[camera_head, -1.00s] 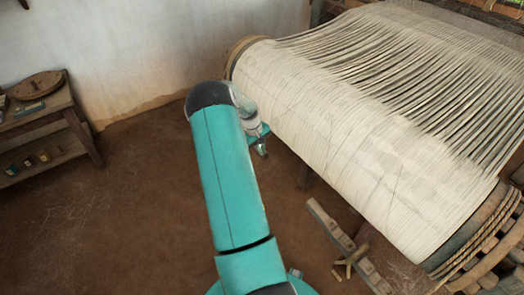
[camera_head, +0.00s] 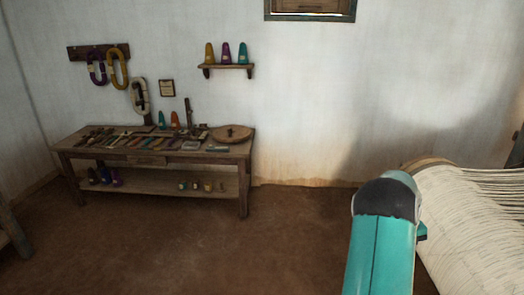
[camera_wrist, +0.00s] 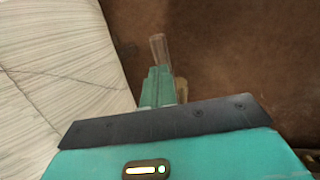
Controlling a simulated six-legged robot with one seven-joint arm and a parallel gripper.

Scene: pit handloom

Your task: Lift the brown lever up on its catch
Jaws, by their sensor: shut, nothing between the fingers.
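My gripper (camera_wrist: 159,48) shows in the wrist view, its fingers together with nothing between them, over brown floor beside the pale warp roll (camera_wrist: 60,75). A small tan piece (camera_wrist: 182,90) shows partly behind the fingers; I cannot tell what it is. I cannot make out the brown lever for certain in either current view. In the head view my own arm hides the gripper, near the left end of the warp roll (camera_head: 455,225).
A wooden bench (camera_head: 150,160) with tools and a round disc (camera_head: 232,133) stands against the wall at left. A small shelf (camera_head: 229,67) with cones hangs above it. The brown floor (camera_head: 200,250) between bench and loom is clear.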

